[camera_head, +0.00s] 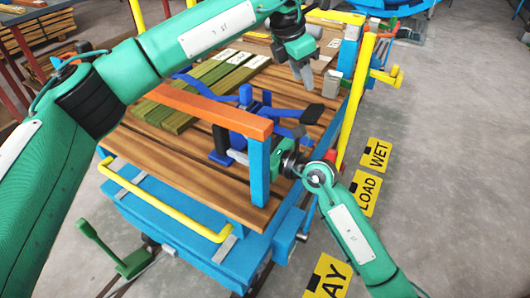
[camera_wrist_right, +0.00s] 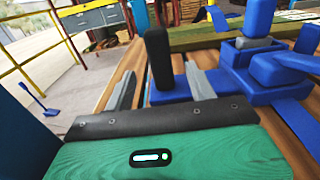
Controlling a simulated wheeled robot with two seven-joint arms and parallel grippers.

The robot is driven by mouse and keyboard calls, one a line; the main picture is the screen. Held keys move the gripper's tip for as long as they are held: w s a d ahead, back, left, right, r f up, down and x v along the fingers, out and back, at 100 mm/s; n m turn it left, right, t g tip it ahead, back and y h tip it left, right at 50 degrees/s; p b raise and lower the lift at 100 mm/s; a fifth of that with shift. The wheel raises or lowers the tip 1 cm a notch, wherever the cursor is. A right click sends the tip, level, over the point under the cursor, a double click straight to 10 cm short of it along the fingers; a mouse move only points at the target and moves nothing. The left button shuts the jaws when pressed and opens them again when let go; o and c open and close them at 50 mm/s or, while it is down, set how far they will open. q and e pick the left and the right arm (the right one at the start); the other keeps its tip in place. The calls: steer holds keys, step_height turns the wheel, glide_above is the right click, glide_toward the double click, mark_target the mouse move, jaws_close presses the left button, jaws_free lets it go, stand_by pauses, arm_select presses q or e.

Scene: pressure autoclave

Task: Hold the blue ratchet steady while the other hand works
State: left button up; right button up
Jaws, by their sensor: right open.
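The blue ratchet (camera_head: 262,118) sits on the brown plank deck of the cart, behind an orange-topped rail. It also shows in the right wrist view (camera_wrist_right: 262,62), with a black upright handle (camera_wrist_right: 158,58) at its left end. My right gripper (camera_wrist_right: 163,86) is open, its two grey fingers on either side of the black handle with a gap to each side. In the head view this gripper (camera_head: 238,157) is partly hidden by the rail post. My left gripper (camera_head: 302,72) hangs above the deck, behind the ratchet and apart from it; its finger gap is unclear.
The orange-topped rail (camera_head: 205,108) with a blue post (camera_head: 258,172) stands close in front of the ratchet and my right arm. Green planks with labels (camera_head: 205,90) lie behind. A yellow pole (camera_head: 356,95) rises at the cart's right.

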mark_target(227, 139)
steer(key=x, duration=0.5)
steer(key=shift+w+a, duration=0.15)
steer(key=shift+a, duration=0.1)
steer(key=shift+c, duration=0.5)
jaws_close()
arm_select(q)
jaws_close()
steer(key=d+f+m+y, duration=0.1)
steer(key=d+f+m+g+y, duration=0.1)
steer(key=d+m, duration=0.1)
steer(key=shift+w+d+f+m+y, duration=0.2)
steer(key=shift+d+f+m+y, duration=0.1)
steer(key=shift+f, duration=0.1)
steer(key=shift+w+d+r+m+y, duration=0.15)
steer(key=shift+d+m+y, duration=0.35)
steer(key=shift+m, duration=0.4)
steer(key=shift+w+d+r+m+y, duration=0.1)
steer(key=shift+d+r+m+y, duration=0.05)
steer(key=shift+r+m+y, duration=0.3)
steer(key=shift+d+r+m+y, duration=0.15)
steer(key=shift+r+m+y, duration=0.1)
steer(key=shift+r+m, duration=0.3)
steer(key=shift+f, duration=0.15)
